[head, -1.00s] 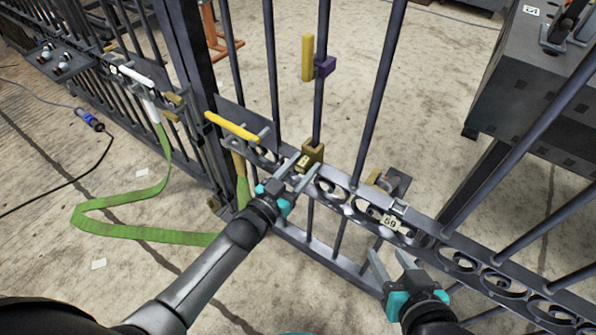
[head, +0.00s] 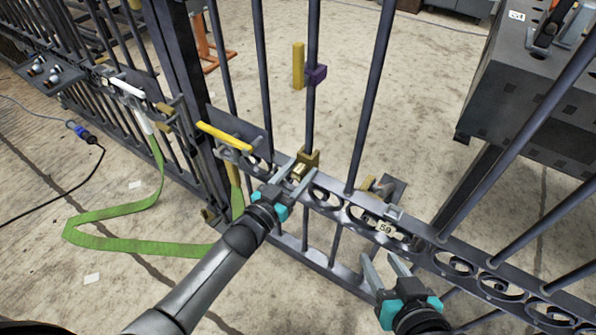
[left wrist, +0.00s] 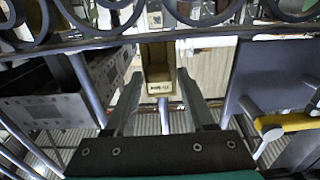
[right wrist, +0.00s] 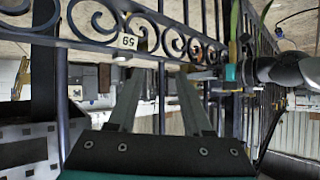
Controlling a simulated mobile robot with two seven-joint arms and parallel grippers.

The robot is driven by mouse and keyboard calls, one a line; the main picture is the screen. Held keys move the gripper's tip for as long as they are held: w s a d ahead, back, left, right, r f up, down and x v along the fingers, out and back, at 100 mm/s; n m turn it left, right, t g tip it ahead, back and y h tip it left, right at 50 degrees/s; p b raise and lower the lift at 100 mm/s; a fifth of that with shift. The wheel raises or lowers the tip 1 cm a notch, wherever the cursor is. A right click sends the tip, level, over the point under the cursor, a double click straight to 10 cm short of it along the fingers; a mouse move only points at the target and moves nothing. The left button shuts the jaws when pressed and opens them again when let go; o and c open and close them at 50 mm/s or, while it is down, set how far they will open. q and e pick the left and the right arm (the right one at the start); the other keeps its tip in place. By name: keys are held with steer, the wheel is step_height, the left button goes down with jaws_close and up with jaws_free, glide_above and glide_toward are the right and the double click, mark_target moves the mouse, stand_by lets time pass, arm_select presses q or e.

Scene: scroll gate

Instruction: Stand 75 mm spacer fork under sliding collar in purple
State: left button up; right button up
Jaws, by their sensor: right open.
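The purple sliding collar (head: 316,75) sits on an upright gate bar, with a yellow upright handle (head: 298,65) beside it. A brass-coloured spacer fork (head: 309,158) stands upright at the gate's rail, at the foot of that same bar, well below the collar. My left gripper (head: 294,180) is open with its fingers around the fork. The left wrist view shows the labelled fork (left wrist: 158,87) between the fingertips, with gaps on both sides; its label is too blurred to read. My right gripper (head: 384,266) is open and empty in front of the rail, right of the left one.
A plate marked 59 (head: 385,228) is on the scrollwork rail. A yellow latch handle (head: 225,136) is left of the fork. A green strap (head: 100,235) lies on the floor at left. A grey perforated block (head: 525,90) stands behind the gate at right.

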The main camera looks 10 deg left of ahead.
arm_select(q)
steer(key=o, duration=0.5)
steer(key=shift+c, duration=0.2)
steer(key=shift+f, duration=0.1)
arm_select(e)
steer(key=shift+r, duration=0.1)
arm_select(q)
steer(key=shift+p+v, duration=0.5)
steer(key=shift+v, duration=0.45)
steer(key=shift+p+v, duration=0.5)
steer(key=shift+v, duration=0.6)
steer(key=shift+p+v, duration=1.85)
steer(key=shift+v, duration=3.7)
arm_select(e)
steer(key=s+d+f+g+h, duration=0.3)
steer(key=s+d+f+g, duration=0.1)
steer(key=s+d+g, duration=0.1)
steer(key=shift+s+d+m+g, duration=0.15)
steer(key=shift+d+m+g, duration=0.25)
steer(key=shift+d+g, duration=0.65)
steer(key=shift+d, duration=0.1)
